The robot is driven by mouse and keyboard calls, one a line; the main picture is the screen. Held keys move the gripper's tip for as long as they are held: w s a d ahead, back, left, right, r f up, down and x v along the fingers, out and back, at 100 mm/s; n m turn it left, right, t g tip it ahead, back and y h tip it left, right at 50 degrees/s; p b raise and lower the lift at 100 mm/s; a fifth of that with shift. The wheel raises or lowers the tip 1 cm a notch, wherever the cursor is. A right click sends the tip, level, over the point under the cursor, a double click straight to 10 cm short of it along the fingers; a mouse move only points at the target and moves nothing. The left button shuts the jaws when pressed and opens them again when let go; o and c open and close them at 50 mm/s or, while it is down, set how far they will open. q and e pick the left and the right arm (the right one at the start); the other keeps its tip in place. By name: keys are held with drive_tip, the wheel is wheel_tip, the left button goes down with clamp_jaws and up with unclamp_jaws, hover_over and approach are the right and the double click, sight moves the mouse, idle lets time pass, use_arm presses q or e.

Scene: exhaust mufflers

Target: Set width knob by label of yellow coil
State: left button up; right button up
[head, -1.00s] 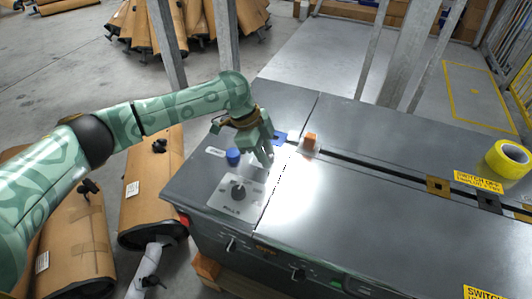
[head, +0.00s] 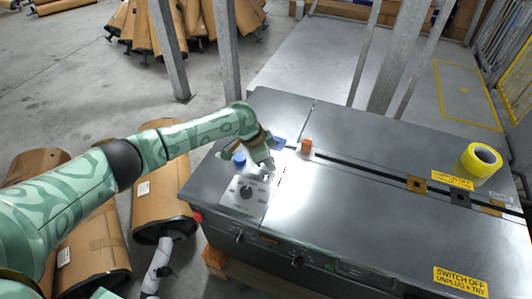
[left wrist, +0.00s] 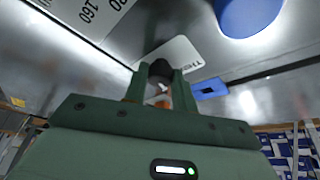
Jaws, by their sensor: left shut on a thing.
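The yellow coil (head: 470,167), a roll with a pale core and a dark centre, sits at the right end of the grey machine top; I cannot read a label on it. My left gripper (head: 266,168) is low over the left part of the machine, right of a blue knob (head: 239,159). In the left wrist view its fingers (left wrist: 160,82) are shut on a small dark knob (left wrist: 160,68). A white scale (left wrist: 85,12) with the figures 140 and 160 shows near it. The gripper hides the held knob in the head view. My right gripper is not in view.
A pale panel with a black knob (head: 246,192) lies in front of the gripper. An orange block (head: 306,146) stands beside the long slot. Yellow warning labels (head: 460,281) lie on the top. Brown mufflers (head: 160,200) lie left of the machine. The middle of the top is clear.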

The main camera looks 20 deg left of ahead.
use_arm(q)
drive_tip(key=n+p, duration=0.2)
drive_tip(key=n+t+y+p, duration=0.1)
drive_tip(key=n+p, duration=0.3)
drive_tip(key=p, duration=0.1)
drive_tip(key=shift+s+d+r+n+t+y, duration=0.15)
drive_tip(key=shift+d+r+n+t+y, duration=0.15)
drive_tip(key=shift+y, duration=0.1)
drive_tip(key=shift+f+n+y+p, duration=0.2)
drive_tip(key=shift+n+y+p, duration=0.4)
drive_tip(key=shift+n, duration=0.6)
drive_tip(key=shift+f+n+y+p, duration=0.1)
drive_tip(key=shift+n+y+p, duration=0.4)
drive_tip(key=shift+n, duration=1)
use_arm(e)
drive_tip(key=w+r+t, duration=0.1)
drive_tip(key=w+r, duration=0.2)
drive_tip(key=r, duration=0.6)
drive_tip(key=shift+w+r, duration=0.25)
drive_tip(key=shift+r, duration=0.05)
use_arm(q)
drive_tip(key=o, duration=1)
